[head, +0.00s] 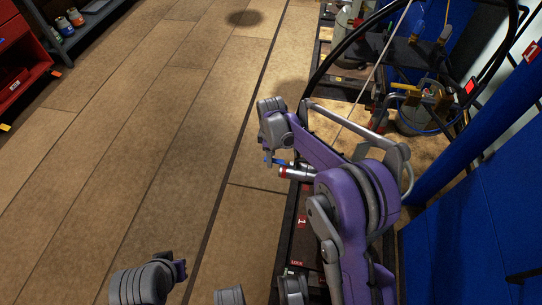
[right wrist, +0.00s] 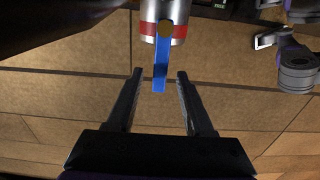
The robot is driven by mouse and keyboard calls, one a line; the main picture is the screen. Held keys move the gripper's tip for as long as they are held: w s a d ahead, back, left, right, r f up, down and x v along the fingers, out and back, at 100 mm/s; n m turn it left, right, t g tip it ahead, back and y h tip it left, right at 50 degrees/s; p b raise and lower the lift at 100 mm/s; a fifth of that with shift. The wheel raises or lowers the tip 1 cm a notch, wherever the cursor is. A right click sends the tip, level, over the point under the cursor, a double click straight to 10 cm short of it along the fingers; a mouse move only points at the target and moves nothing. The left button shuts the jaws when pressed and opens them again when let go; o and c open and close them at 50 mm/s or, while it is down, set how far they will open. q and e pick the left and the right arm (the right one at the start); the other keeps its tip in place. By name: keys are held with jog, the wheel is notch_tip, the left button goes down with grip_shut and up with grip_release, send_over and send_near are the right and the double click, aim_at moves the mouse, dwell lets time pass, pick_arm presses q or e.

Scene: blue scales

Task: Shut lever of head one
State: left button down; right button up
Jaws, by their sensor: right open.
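A silver cylindrical head (head: 297,174) with a red band sticks out from the dark rack in the head view; it also shows at the top of the right wrist view (right wrist: 163,12). A blue lever (right wrist: 161,62) hangs from it by a brass-coloured pivot. My right gripper (right wrist: 160,76) is open, with one finger on each side of the lever's lower end and a visible gap on both sides. In the head view my right gripper (head: 268,158) is at the lever, partly hidden by its wrist. My left gripper (head: 181,270) is low in the picture, away from the head; its opening does not show.
A red tag marked 1 (head: 302,221) is on the rack below the head. Gas cylinders (head: 415,119), hoses and brass fittings crowd the upper right. A blue wall panel (head: 470,225) is at right. The tiled floor (head: 150,130) at left is clear.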

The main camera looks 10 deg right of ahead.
jog(key=shift+c, duration=0.3)
grip_shut()
dwell(1.2)
